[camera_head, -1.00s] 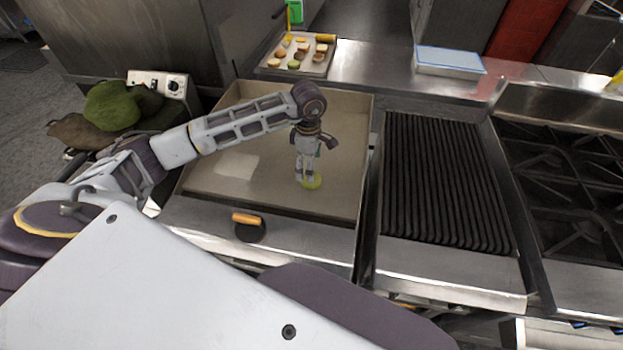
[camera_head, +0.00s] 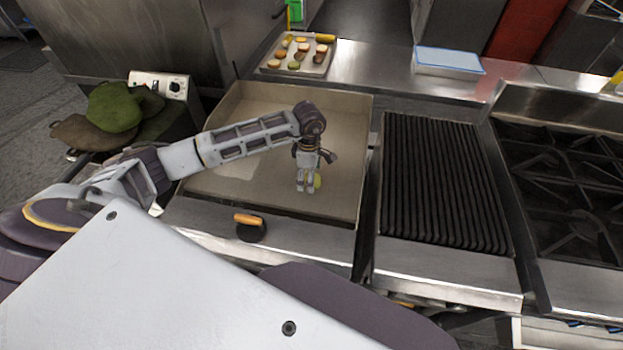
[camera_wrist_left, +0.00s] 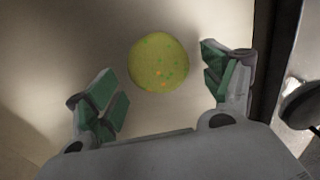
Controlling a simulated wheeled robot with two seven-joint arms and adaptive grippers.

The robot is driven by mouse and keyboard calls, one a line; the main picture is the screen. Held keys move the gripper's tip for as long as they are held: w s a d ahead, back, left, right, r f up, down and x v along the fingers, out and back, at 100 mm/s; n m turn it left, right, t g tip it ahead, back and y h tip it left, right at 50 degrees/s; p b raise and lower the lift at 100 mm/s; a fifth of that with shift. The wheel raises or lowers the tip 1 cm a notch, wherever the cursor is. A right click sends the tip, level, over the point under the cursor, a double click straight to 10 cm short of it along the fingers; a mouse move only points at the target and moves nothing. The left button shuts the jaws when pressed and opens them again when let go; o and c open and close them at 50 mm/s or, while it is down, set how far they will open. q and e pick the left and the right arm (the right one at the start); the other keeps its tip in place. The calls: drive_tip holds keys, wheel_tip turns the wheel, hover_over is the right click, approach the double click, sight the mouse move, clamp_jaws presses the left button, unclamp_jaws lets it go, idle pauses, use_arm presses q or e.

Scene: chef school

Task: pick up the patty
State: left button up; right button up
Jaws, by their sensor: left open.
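The patty, a round yellow-green disc with orange and green specks (camera_wrist_left: 158,62), lies flat on the griddle (camera_head: 225,108). In the head view only part of the patty (camera_head: 317,181) shows, behind and right of my left gripper (camera_head: 307,188). In the left wrist view my left gripper (camera_wrist_left: 160,84) is open, its green-padded fingers spread on either side of the patty. The patty lies between and slightly beyond the fingertips, with a gap to each finger. How high the fingers are above the griddle is hard to tell. My right gripper is not in view.
The griddle has raised walls around it; its right wall is near the gripper. A ribbed grill (camera_head: 440,180) and a stove (camera_head: 570,190) stand to the right. A tray of food pieces (camera_head: 270,67) is behind. A round tool with an orange handle (camera_head: 250,228) lies on the front ledge.

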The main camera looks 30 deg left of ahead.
use_arm(q)
drive_tip(key=shift+f, duration=0.4)
drive_tip(key=c, duration=1.1)
drive_tip(key=shift+r, duration=0.2)
drive_tip(key=shift+c, duration=0.2)
wheel_tip(320, 180, up, 10)
drive_tip(key=b, duration=0.1)
drive_tip(key=shift+f+b, duration=0.15)
drive_tip(key=shift+b, duration=0.2)
